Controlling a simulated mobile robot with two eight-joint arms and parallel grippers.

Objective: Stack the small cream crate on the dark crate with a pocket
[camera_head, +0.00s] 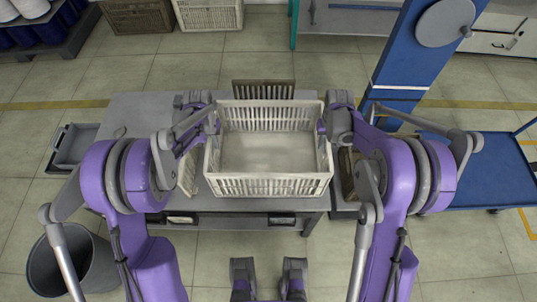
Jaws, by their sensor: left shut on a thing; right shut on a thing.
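The small cream crate (269,186) is a slatted, empty, open-topped box held level above the grey table. My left gripper (214,123) is shut on its left side wall, and my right gripper (322,126) is shut on its right side wall. A dark brown slatted crate (263,89) shows just behind it, its lower part hidden by the cream crate. Another dark brown piece (347,176) shows at the right, mostly covered by my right arm. I cannot see a pocket on either.
The grey table (130,118) has clear room at its left. Another cream slatted piece (188,172) is partly behind my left arm. A grey tray (76,146) and a bin (68,262) are at left. A blue column (408,62) and blue cart (487,165) are at right.

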